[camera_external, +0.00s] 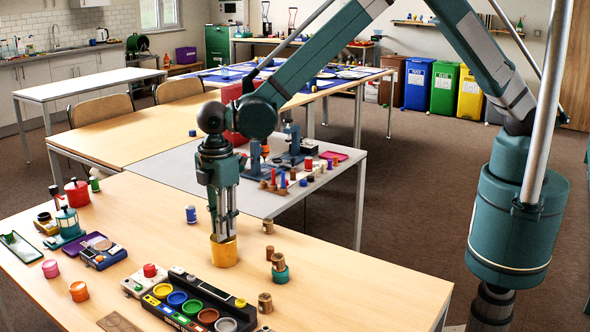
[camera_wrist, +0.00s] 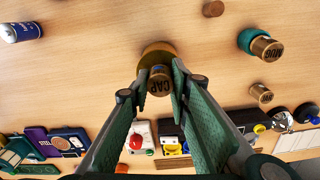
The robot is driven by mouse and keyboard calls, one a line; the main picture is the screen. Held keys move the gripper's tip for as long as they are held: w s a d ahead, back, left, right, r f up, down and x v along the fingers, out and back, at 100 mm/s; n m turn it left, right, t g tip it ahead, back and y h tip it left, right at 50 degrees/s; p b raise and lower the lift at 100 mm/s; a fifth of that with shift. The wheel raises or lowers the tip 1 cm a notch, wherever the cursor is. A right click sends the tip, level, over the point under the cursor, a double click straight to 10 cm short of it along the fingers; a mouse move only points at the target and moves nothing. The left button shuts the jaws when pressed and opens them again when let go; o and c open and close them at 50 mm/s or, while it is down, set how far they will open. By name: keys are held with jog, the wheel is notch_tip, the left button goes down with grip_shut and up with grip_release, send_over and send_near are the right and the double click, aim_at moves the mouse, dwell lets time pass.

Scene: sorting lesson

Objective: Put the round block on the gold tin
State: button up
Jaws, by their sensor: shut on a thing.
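The gold tin (camera_external: 224,252) stands on the near wooden table, directly under my gripper (camera_external: 226,230). In the wrist view, a small brown round block (camera_wrist: 160,83) with the letters CAP sits between my fingertips (camera_wrist: 155,92). My gripper is shut on it. The gold tin (camera_wrist: 157,49) shows just behind the block in that view, and the two overlap. I cannot tell whether the block touches the tin. In the external view, my fingers and the tin hide the block.
A teal tin (camera_external: 281,275) with a brown block (camera_external: 278,262) on it stands to the right. A black tray of paint pots (camera_external: 200,306) lies in front. A blue-and-white can (camera_external: 191,214) stands at the back left. Bare tabletop (camera_external: 330,275) is at the right.

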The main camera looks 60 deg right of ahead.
jog(key=shift+f, duration=0.15)
jog(key=o, duration=0.7)
notch_tip(320, 180, up, 12)
jog(key=shift+r+p, duration=0.2)
jog(key=shift+p, duration=0.35)
dwell(0.6)
jog(key=shift+d, duration=0.1)
